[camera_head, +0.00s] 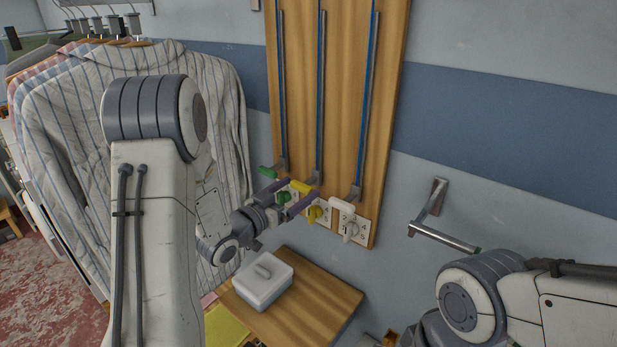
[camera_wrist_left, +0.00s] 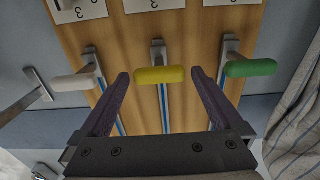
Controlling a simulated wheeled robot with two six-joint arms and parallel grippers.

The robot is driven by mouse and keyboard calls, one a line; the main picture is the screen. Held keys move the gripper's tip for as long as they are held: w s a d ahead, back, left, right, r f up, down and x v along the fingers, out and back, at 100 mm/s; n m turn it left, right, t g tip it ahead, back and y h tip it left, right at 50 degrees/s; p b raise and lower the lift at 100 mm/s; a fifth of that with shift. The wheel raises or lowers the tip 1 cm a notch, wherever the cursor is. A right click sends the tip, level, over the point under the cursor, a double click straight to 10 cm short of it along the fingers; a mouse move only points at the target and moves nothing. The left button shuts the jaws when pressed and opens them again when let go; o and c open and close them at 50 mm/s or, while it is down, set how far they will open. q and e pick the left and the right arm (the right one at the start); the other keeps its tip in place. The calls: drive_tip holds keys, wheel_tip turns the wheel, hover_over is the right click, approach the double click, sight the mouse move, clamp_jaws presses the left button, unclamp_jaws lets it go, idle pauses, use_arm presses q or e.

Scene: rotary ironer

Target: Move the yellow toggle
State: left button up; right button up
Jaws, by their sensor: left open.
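The yellow toggle (camera_head: 301,187) is a rounded bar on a bracket at the foot of the middle rail on the wooden board. In the left wrist view the yellow toggle (camera_wrist_left: 148,76) lies crosswise between the two purple fingertips, with a gap visible on each side. My left gripper (camera_head: 302,189) is open around or just in front of it; its depth is hard to tell. It also shows in the wrist view (camera_wrist_left: 160,74). A yellow dial knob (camera_head: 315,213) sits on a plate below the toggle. My right arm is at lower right; its gripper is out of view.
A green toggle (camera_wrist_left: 251,68) and a white toggle (camera_wrist_left: 74,82) flank the yellow one closely. A lidded white box (camera_head: 263,283) stands on a small wooden table (camera_head: 318,312) below. Striped shirts (camera_head: 70,110) hang at left. A metal wall bracket (camera_head: 440,236) juts out at right.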

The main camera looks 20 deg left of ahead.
sight(303, 185)
use_arm(q)
drive_tip(key=p+x, duration=0.1)
drive_tip(key=x, duration=0.4)
drive_tip(key=shift+w+d, duration=0.1)
drive_tip(key=shift+w, duration=0.05)
